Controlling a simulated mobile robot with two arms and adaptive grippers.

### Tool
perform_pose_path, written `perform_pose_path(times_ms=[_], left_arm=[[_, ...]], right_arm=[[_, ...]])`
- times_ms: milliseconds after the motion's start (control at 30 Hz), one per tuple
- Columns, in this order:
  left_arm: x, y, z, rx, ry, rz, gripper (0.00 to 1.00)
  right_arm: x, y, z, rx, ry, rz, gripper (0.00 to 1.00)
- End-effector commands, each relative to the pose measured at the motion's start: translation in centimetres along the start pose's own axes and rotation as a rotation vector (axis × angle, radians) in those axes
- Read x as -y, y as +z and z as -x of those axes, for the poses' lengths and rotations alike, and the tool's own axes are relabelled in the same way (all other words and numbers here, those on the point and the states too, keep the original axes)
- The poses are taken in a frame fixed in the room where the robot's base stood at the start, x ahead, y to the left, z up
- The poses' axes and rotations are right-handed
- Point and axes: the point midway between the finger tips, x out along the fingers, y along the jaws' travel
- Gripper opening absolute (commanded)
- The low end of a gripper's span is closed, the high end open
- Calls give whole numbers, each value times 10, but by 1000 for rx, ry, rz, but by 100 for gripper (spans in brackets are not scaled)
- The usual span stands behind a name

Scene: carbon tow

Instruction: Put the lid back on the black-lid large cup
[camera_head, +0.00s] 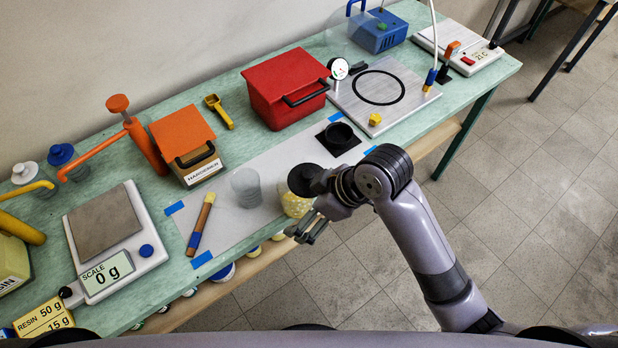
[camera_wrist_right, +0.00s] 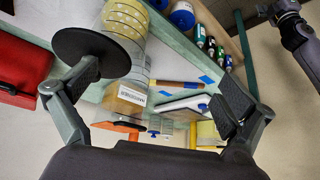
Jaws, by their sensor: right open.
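A large cup with yellow bands (camera_head: 294,205) stands near the front edge of the bench; it also shows in the right wrist view (camera_wrist_right: 124,22). A flat black round lid (camera_head: 300,178) is at the cup's top end, and shows as a black disc in the right wrist view (camera_wrist_right: 85,52). I cannot tell whether it is fully seated. My right gripper (camera_head: 312,232) is open beside the cup on its front side, with nothing between its fingers (camera_wrist_right: 160,92). One finger overlaps the disc's edge in the wrist view; contact is unclear.
Grey translucent cups (camera_head: 246,187) stand just left of the banded cup. A black round dish (camera_head: 339,136) sits on a dark square behind it. A red box (camera_head: 287,88), a hardener box (camera_head: 187,150) and a scale (camera_head: 112,235) stand farther off. The pale mat has bare room.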

Motion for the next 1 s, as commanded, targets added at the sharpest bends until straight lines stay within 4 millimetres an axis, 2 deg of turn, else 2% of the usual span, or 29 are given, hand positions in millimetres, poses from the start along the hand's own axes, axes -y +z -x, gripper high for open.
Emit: perform_pose_path(times_ms=[200,400,667,1000], left_arm=[[0,0,0,1,1,-1,92],[0,0,0,1,0,-1,92],[0,1,0,1,0,-1,92],[2,1,0,1,-2,-1,92]], right_arm=[[-4,-38,6,18,-58,240,99],[-10,-69,17,82,-121,506,99],[-31,-93,42,218,-192,806,99],[-73,-110,97,419,-264,1044,99]])
